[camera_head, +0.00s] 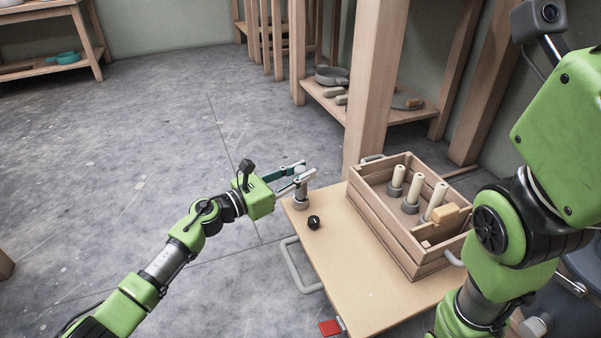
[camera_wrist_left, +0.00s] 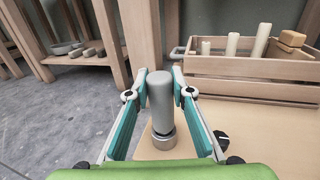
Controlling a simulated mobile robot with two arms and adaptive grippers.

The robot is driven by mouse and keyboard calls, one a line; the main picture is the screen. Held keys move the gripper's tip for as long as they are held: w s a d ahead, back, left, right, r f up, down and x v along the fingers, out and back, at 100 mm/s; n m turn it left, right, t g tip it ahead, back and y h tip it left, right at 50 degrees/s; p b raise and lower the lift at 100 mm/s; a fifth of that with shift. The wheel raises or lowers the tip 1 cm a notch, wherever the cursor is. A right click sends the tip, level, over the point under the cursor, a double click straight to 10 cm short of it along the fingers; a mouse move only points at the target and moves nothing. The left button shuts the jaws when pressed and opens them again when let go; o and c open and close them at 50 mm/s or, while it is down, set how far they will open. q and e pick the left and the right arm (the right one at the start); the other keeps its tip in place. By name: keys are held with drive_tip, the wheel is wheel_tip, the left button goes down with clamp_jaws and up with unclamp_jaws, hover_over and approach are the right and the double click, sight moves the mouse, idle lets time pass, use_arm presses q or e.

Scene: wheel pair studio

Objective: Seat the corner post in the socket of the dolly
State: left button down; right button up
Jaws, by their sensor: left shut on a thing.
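The corner post (camera_wrist_left: 160,103) is a smooth grey cylinder with a rounded top. It stands about upright between the fingers of my left gripper (camera_wrist_left: 160,92), which is shut on it. The post's lower end meets a grey metal ring, the socket (camera_wrist_left: 164,141), on the dolly's deck; I cannot tell how deep it sits. In the head view my left gripper (camera_head: 305,174) is over the far left corner of the tan dolly (camera_head: 350,270), with the socket (camera_head: 301,203) just below it. My right arm shows at the right, but its gripper is out of view.
A black knob (camera_head: 314,222) sits on the deck close to the socket. A wooden crate (camera_head: 396,235) with several pale pegs and blocks fills the deck's far right. A wooden leg (camera_head: 374,90) rises behind. A metal handle (camera_head: 300,268) edges the deck's left side.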

use_arm(q)
drive_tip(key=shift+f, duration=0.2)
drive_tip(key=shift+f, duration=0.3)
idle(0.3)
drive_tip(key=c, duration=1.7)
unclamp_jaws()
drive_tip(key=v, duration=1.2)
